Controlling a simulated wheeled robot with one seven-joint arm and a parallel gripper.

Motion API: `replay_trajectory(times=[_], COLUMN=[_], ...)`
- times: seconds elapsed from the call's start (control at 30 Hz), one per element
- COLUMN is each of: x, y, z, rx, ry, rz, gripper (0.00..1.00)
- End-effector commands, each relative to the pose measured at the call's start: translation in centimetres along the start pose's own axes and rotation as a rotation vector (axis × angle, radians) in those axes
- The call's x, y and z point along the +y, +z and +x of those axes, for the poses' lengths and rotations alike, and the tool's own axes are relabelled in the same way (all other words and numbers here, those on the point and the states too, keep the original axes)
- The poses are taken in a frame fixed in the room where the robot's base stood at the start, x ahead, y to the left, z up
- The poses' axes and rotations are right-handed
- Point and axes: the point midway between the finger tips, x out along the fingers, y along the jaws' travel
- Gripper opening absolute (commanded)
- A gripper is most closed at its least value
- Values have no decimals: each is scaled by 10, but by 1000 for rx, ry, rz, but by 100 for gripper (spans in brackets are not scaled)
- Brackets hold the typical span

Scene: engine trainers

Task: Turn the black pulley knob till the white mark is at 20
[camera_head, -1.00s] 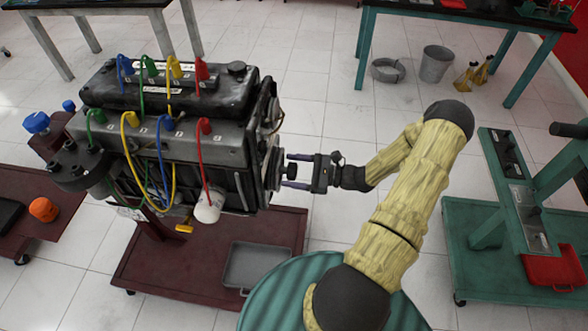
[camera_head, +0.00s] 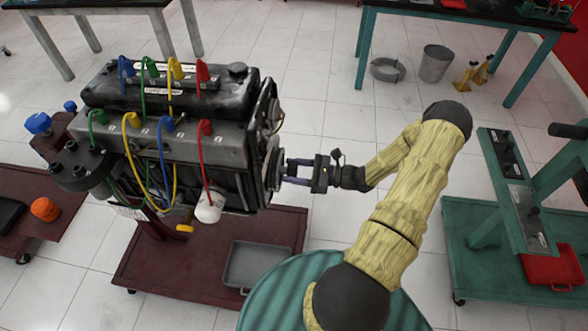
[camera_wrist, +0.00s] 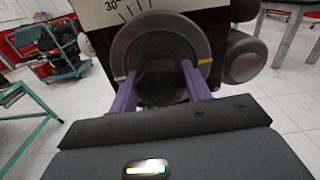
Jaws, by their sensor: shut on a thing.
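The black pulley knob (camera_wrist: 158,82) is in the middle of the wrist view, on the round dark pulley (camera_wrist: 137,38) at the engine's right end. My gripper (camera_wrist: 160,88) has one finger on either side of the knob and is shut on it. In the head view my gripper (camera_head: 287,171) reaches the pulley from the right. A pale-yellow mark (camera_wrist: 205,61) shows on the pulley's right rim, and a small pale mark on its left rim. Above the pulley a white scale plate (camera_wrist: 118,12) shows "30" and several black lines; other numbers are cut off.
The engine (camera_head: 170,120) with coloured cables stands on a dark red cart (camera_head: 170,270) with a grey tray (camera_head: 258,266). Green benches stand to the right, with open floor between.

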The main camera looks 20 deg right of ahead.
Motion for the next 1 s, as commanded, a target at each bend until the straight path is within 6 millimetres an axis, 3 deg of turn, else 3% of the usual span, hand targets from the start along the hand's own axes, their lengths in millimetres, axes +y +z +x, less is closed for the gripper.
replay_trajectory(times=[1.0], x=[-3], y=[-1], z=[0], rx=[2], ry=[0], rz=[920], gripper=[25])
